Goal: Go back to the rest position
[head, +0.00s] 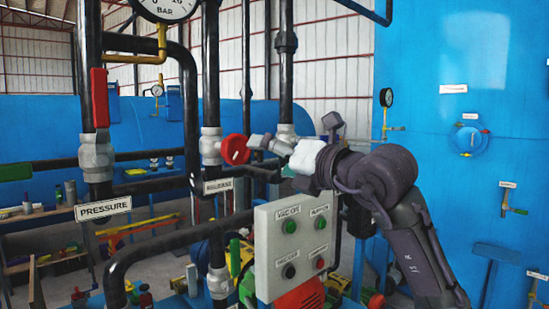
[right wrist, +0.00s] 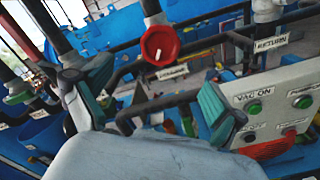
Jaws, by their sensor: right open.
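My right gripper (head: 284,143) reaches in from the right in the head view, in front of the pipes. It is open and empty; its two fingers stand wide apart in the right wrist view (right wrist: 152,108). A red round valve knob (head: 235,149) sits on a vertical pipe just left of the gripper in the head view. In the right wrist view the knob (right wrist: 160,42) is beyond the fingers, with nothing gripping it. My left gripper does not show in either view.
A grey control panel (head: 285,270) with several buttons stands below my right gripper; it also shows in the right wrist view (right wrist: 262,130). Dark vertical pipes (head: 210,70) stand close at left. A large blue tank (head: 455,200) fills the right side.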

